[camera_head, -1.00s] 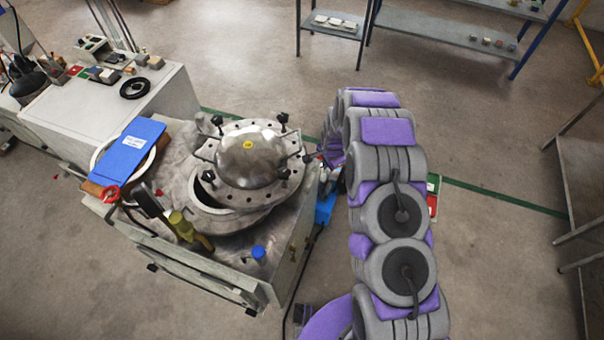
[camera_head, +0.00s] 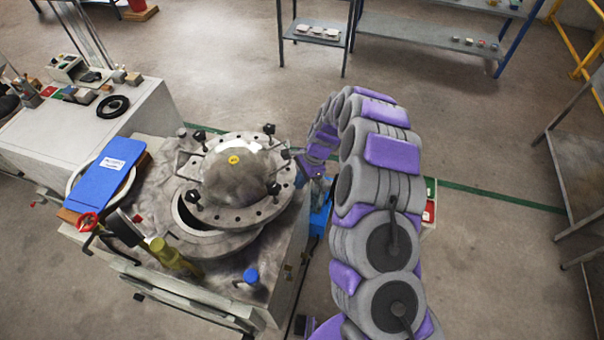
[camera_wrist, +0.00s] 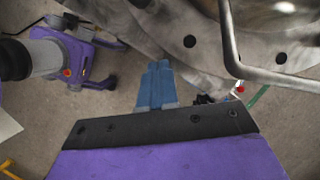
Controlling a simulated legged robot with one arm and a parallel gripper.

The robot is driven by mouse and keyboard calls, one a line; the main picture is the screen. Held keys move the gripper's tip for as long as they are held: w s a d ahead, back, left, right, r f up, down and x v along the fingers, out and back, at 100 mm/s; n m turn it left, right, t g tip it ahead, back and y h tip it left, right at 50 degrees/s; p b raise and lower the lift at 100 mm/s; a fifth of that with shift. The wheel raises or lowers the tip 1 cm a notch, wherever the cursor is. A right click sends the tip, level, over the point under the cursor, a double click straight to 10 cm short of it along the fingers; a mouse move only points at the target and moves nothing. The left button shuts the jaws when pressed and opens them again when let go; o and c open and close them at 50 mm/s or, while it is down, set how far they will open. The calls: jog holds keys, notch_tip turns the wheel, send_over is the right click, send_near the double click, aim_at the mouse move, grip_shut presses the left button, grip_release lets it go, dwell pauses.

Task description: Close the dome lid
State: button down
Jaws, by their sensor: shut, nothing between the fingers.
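The dome lid (camera_head: 232,178) is a shiny metal dome with a yellow label, a wide holed flange and black clamp knobs. It sits raised and offset over the round metal vessel (camera_head: 186,236), leaving a dark crescent gap at the left front. In the wrist view, part of the lid's holed metal flange (camera_wrist: 235,45) and a bent metal bar (camera_wrist: 231,40) show at the upper right. My gripper (camera_wrist: 158,66) has its blue fingers together and empty, just below the flange in that picture. I cannot tell whether it touches. In the head view it is at the lid's right side, mostly hidden.
A blue folder (camera_head: 112,172), a red-handled valve (camera_head: 88,224) and a blue knob (camera_head: 251,275) are on the machine around the vessel. A white bench (camera_head: 110,120) is behind left. Shelves (camera_head: 425,30) stand at the back.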

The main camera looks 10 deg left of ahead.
aim_at(282, 199)
jog(key=s+a+f, duration=0.1)
jog(key=s+a+f+b, duration=0.1)
jog(key=a, duration=0.1)
jog(key=s+a+f, duration=0.1)
jog(key=shift+a+f, duration=0.1)
jog(key=shift+a, duration=0.15)
